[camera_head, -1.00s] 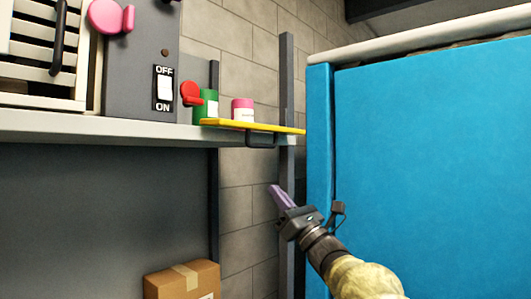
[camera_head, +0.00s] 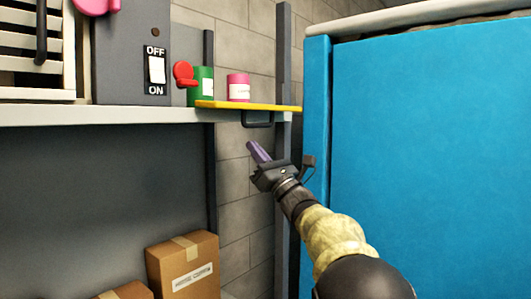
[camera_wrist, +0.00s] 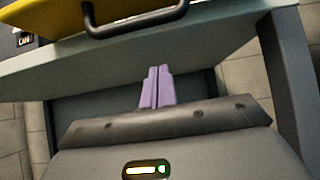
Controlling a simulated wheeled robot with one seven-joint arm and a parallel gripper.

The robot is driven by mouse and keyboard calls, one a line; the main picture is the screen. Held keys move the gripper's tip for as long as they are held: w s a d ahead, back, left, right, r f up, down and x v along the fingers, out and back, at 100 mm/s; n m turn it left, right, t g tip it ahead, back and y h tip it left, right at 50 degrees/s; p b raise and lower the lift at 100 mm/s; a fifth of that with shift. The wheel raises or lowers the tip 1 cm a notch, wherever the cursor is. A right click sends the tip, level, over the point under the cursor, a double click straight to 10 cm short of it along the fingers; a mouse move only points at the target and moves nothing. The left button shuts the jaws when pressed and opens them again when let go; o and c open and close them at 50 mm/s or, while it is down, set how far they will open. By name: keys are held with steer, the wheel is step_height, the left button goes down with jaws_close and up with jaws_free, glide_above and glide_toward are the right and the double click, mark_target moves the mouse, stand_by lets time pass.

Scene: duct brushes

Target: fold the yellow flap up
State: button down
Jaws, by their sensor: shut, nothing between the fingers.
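The yellow flap (camera_head: 250,106) lies flat and level at the right end of the grey shelf in the head view. A dark handle (camera_head: 258,119) hangs under it. In the wrist view the yellow flap (camera_wrist: 60,18) shows at the top left, with the dark handle (camera_wrist: 135,20) in front of it. My gripper (camera_head: 252,146) has purple fingers, which are shut and empty. It is below the flap and the handle, apart from both. In the wrist view the fingertips (camera_wrist: 157,70) point toward the shelf's front edge, below the handle.
A green can (camera_head: 203,80) and a pink can (camera_head: 239,88) stand at the flap, near a red knob (camera_head: 183,73). A blue panel (camera_head: 430,150) stands close on the right, beside a grey post (camera_head: 283,60). Cardboard boxes (camera_head: 185,262) are below the shelf.

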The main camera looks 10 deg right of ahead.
steer(key=r+p, duration=0.1)
steer(key=s+r+p, duration=0.1)
steer(key=d+r+p, duration=0.1)
steer(key=shift+s+r, duration=0.2)
steer(key=shift+a+r+g, duration=0.1)
steer(key=shift+a+g, duration=0.15)
steer(key=shift+g, duration=0.05)
stand_by(0.4)
